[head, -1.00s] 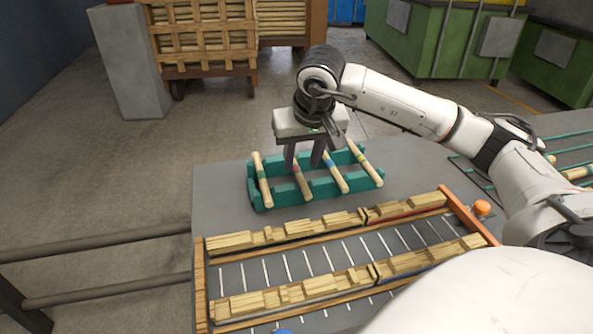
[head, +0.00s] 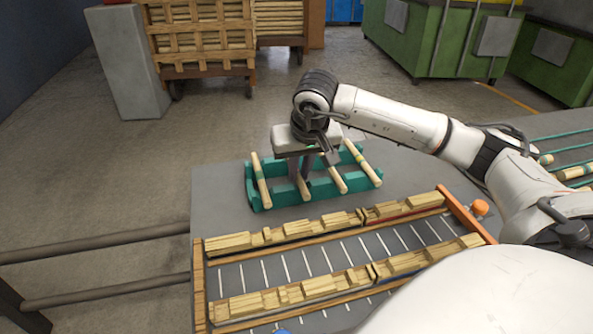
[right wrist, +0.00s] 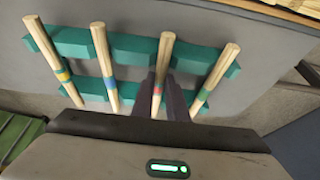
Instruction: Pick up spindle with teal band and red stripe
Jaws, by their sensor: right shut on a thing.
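The spindle with a red stripe (right wrist: 164,55) lies across the teal rack, second from left in the head view, where its near end (head: 305,190) shows below my fingers. My right gripper (right wrist: 159,93) is shut on it, one finger on each side, at the red stripe. The teal band is mostly hidden by the fingers. In the head view, my right gripper (head: 301,174) points down over the rack. The spindle still appears to lie in the rack. My left gripper is not in view.
The teal rack (head: 282,199) holds three other spindles: one at left with a green band (head: 262,181), two at right (head: 338,180) (head: 361,161). Nearer stands a wooden-railed tray (head: 199,290) with pale wood blocks. The grey tabletop left of the rack is clear.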

